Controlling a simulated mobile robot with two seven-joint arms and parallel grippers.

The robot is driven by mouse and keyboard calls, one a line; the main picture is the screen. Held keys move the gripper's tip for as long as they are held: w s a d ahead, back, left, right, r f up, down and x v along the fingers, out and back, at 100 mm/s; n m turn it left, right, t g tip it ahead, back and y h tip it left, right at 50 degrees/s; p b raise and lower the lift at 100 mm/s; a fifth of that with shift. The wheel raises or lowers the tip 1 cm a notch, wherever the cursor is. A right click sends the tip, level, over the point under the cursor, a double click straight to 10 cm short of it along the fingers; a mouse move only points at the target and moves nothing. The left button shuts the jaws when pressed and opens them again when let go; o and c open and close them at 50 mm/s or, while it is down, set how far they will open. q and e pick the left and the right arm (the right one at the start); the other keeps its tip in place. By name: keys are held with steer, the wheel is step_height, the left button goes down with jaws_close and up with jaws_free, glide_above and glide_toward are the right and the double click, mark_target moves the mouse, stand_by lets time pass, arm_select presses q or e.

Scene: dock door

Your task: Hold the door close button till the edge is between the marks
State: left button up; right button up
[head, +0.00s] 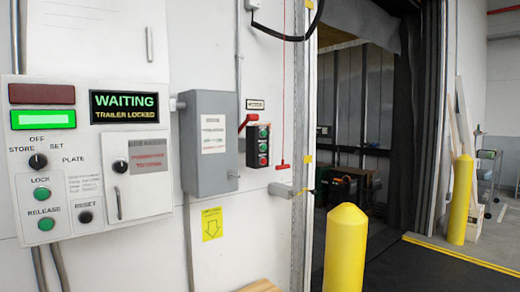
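A small dark button station (258,146) with three round buttons is on the wall left of the door opening. I cannot make out the door's bottom edge for certain. Neither of my grippers is in view.
A control panel (90,213) at left reads WAITING, TRAILER LOCKED. A grey box (208,140) with a red lever sits beside the station. A red pull handle (282,167) hangs on a cord. Yellow bollards (345,250) (461,200) flank the doorway; a wooden piece (260,286) shows below.

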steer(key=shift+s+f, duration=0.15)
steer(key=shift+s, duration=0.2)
